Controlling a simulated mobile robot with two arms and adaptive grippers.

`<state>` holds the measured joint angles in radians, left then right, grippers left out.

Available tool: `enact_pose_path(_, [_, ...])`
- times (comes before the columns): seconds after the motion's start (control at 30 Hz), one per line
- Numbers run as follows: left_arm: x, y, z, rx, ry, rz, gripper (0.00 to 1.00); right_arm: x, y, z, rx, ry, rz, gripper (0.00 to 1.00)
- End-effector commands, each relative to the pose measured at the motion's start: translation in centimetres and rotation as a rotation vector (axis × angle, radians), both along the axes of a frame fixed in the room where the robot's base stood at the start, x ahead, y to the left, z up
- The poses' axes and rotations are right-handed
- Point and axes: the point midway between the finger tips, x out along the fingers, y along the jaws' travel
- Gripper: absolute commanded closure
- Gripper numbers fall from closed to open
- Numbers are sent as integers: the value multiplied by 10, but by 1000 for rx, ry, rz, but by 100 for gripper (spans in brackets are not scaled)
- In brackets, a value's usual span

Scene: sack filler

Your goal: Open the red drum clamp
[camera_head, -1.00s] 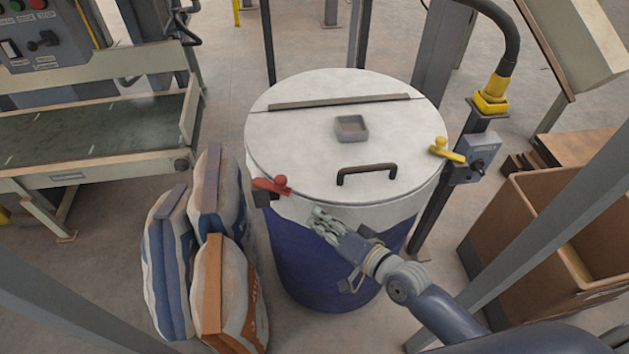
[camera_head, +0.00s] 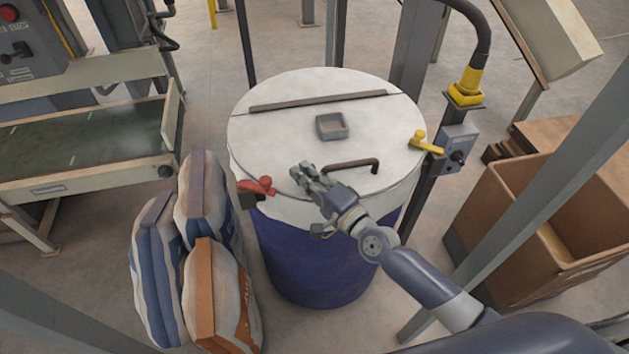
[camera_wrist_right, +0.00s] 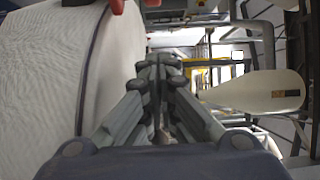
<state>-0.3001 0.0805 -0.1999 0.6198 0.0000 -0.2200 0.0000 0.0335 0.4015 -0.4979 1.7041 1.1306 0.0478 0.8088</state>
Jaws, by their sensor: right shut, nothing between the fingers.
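The red clamp (camera_head: 258,186) sits on the left front edge of the drum's white lid (camera_head: 270,130). Part of it also shows at the top of the right wrist view (camera_wrist_right: 118,5). The drum (camera_head: 310,262) has a blue lower body. My right gripper (camera_head: 306,174) is over the front part of the lid, to the right of the red clamp and apart from it. Its fingers are together and hold nothing, as the right wrist view (camera_wrist_right: 160,68) also shows. My left gripper is not in view.
A yellow clamp (camera_head: 426,145) is on the lid's right edge. Filled sacks (camera_head: 200,290) stand left of the drum. A cardboard box (camera_head: 500,215) and a grey post (camera_head: 520,230) are at the right.

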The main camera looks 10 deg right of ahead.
Motion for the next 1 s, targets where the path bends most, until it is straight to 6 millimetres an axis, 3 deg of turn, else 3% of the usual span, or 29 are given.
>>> enact_pose_path(0.17, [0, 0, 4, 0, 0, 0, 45, 32, 17, 2, 0, -1, 0, 100])
enact_pose_path(0.3, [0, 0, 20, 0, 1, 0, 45, 15, 32, 3, 1, 5, 2, 100])
enact_pose_path(0.5, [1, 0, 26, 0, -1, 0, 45, 4, 43, 1, 0, 2, 1, 100])
enact_pose_path(1.0, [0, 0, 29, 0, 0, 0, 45, 1, 45, 0, 0, 2, -9, 100])
